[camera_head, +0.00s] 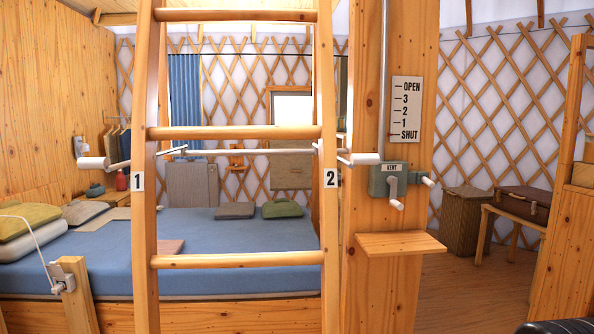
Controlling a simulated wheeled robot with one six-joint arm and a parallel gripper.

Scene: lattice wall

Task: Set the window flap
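A grey box marked VENT (395,168) is fixed to the wooden post (372,225) right of centre. A crank (395,190) with pale grips sits on its front and right side. A thin pale rod (384,70) rises from the box. In the back wall is a bright window (292,109), partly behind the ladder, with a beige panel (290,171) below it; I cannot tell if this panel is the flap. My gripper is not in view.
A wooden ladder (235,261) stands in front, its rails labelled 1 and 2. A thin white bar (245,152) crosses at mid-height. A small shelf (400,244) juts below the box. A blue bed (250,245) lies behind. Floor (470,285) shows at right.

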